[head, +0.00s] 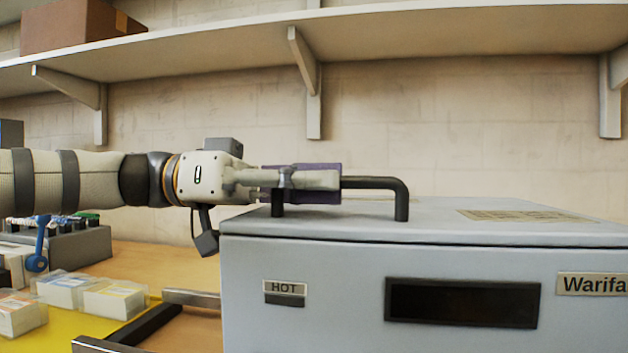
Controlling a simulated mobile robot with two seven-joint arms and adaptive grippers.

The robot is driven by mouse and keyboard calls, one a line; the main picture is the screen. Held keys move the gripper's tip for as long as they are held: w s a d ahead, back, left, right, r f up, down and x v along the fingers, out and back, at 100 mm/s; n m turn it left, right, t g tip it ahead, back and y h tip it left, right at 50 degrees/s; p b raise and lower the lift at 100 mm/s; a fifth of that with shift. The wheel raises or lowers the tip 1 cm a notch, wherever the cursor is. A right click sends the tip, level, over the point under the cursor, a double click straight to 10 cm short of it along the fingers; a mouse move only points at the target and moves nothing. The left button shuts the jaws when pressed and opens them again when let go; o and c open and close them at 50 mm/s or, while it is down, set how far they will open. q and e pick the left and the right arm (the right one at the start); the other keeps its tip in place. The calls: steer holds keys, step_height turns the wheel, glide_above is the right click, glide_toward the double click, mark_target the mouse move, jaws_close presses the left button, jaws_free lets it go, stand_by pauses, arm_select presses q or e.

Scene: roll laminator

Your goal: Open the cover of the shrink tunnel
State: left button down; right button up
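The shrink tunnel (330,275) is a grey box at the lower right, with a HOT label, a dark window and a "Warifa" plate on its front. Its cover (445,221) lies flat on top, with only a thin seam along the front edge. A black bar handle (402,196) stands on the cover's left part. My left gripper (315,180) comes in level from the left at the handle, its purple-padded fingers overlapping the handle's left half. The fingers show side-on and hide that part of the bar, so their closure is unclear. My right gripper is out of view.
A shelf (420,35) on brackets runs above, carrying a cardboard box (75,24). Left of the tunnel are a black and metal frame (148,324), clear packs (112,298) on a yellow surface, and a grey rack (85,245). Space above the cover's right side is free.

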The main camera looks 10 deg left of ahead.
arm_select(q)
steer(key=shift+r, duration=0.1)
steer(key=w+r+n+p, duration=0.2)
steer(key=w+r+n, duration=0.3)
steer(key=r, duration=0.6)
steer(key=shift+w+r+n+p, duration=0.15)
steer(key=shift+n+p, duration=0.15)
steer(key=shift+n, duration=0.1)
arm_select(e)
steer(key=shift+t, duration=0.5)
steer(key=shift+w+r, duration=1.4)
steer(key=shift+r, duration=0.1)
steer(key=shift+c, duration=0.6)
